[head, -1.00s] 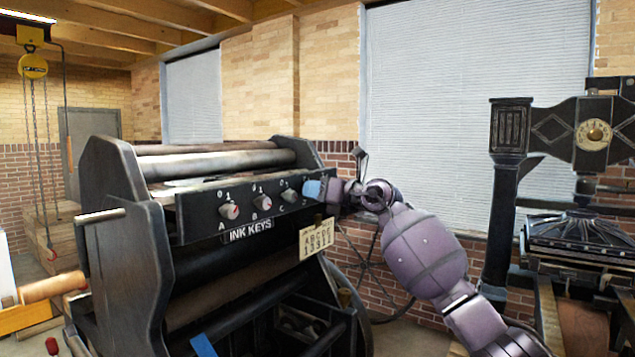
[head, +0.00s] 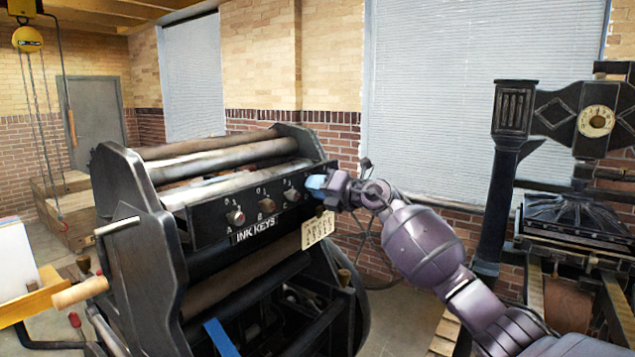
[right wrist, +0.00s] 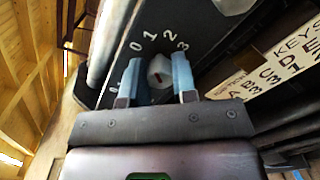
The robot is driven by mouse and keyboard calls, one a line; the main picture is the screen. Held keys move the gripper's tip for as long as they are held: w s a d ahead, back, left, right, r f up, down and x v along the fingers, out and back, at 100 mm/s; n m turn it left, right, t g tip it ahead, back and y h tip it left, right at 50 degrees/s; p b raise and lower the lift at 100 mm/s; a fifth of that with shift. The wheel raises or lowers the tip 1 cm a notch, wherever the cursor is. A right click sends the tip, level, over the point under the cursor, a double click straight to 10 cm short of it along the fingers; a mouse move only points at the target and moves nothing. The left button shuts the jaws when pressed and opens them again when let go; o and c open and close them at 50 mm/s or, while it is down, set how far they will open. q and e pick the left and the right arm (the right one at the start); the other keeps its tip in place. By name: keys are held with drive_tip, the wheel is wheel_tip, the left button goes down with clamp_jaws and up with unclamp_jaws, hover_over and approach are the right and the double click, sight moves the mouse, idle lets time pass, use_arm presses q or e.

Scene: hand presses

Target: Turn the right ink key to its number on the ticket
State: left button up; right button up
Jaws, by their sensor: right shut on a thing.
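My right gripper (head: 316,184) is at the right end of the black ink key panel (head: 200,213). In the right wrist view its blue fingertips (right wrist: 158,80) are shut on a pale ink key (right wrist: 158,68), one on each side. The figures 0, 1, 2 and 3 arc around this key. It has a small dark red mark; I cannot tell which figure it points at. Keys A (head: 235,217), B (head: 267,205) and C (head: 292,194) stand to the left. The cream ticket (head: 318,229) hangs below the panel, with letters and figures. My left gripper is not in view.
The press's dark side plate (head: 140,270) and rollers (head: 215,160) surround the panel. A wooden-handled crank (head: 80,292) sticks out at the left. Another black press (head: 510,150) stands at the right. Some floor shows between the two presses.

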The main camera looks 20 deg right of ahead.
idle(0.4)
drive_tip(key=o, duration=0.9)
drive_tip(key=b+v, duration=0.2)
drive_tip(key=v, duration=0.9)
drive_tip(key=shift+w, duration=0.1)
